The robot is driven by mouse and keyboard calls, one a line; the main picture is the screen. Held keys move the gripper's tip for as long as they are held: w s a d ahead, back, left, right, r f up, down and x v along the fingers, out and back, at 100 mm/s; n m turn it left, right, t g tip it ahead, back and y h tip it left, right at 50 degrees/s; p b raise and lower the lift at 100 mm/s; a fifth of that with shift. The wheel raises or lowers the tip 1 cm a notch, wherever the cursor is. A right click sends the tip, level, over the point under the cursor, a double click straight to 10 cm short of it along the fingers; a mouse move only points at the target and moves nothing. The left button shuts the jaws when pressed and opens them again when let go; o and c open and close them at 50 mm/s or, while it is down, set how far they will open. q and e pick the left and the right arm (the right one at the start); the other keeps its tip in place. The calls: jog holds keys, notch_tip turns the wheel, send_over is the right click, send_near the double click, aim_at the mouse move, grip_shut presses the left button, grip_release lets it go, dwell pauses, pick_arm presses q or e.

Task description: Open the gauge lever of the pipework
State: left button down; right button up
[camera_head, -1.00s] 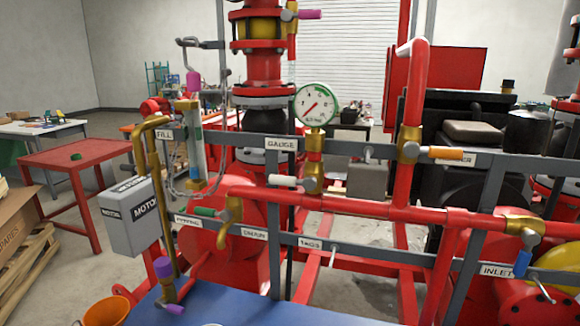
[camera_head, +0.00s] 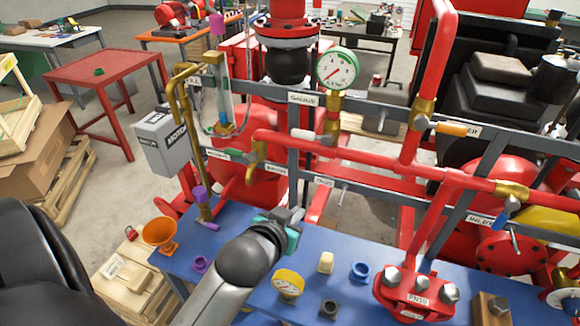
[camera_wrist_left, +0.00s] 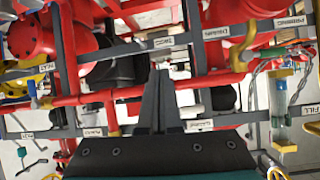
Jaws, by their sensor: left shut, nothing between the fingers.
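The gauge lever (camera_head: 308,136) has a white handle lying along the red pipe, pointing left from a brass valve body (camera_head: 332,122). Above it stands a round white dial gauge (camera_head: 338,68), and a GAUGE label (camera_head: 303,97) is on the grey rail. My left gripper (camera_head: 298,216) is shut and empty over the blue table, below and in front of the lever, apart from it. In the left wrist view, which is upside down, the shut fingers (camera_wrist_left: 158,80) point toward the pipework. My right gripper is not in view.
An orange-handled lever (camera_head: 447,128) and a blue-handled lever (camera_head: 512,205) are to the right. Grey rails and red pipes crowd the space.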

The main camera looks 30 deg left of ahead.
aim_at(302, 132)
pick_arm(q)
jog(key=w+a+r+n+t+y, duration=0.1)
jog(key=w+a+r+t, duration=0.2)
jog(key=r, duration=0.2)
jog(key=w+a+r+n+t+y, duration=0.1)
jog(key=w+a+r+t, duration=0.15)
jog(key=r, duration=0.35)
jog(key=shift+m, duration=0.3)
jog(key=shift+x, duration=5.05)
jog(key=f+b, duration=0.2)
jog(key=shift+s+a+f, duration=0.15)
jog(key=shift+a+f, duration=0.1)
jog(key=shift+f, duration=0.05)
notch_tip(302, 132, down, 3)
jog(key=b, duration=0.3)
jog(key=shift+r, duration=0.2)
jog(key=shift+w+d+f+b, duration=0.2)
jog(key=shift+d+f+b, duration=0.4)
jog(key=shift+d+f, duration=0.35)
jog(key=shift+w+d+f+b, duration=0.25)
jog(key=shift+d+f+b, duration=0.45)
jog(key=shift+f, duration=0.4)
jog(key=shift+s+a+r+p, duration=0.1)
jog(key=shift+s+a+p, duration=0.1)
jog(key=shift+a+p, duration=0.3)
jog(key=p+v, duration=0.4)
jog(key=v, duration=0.5)
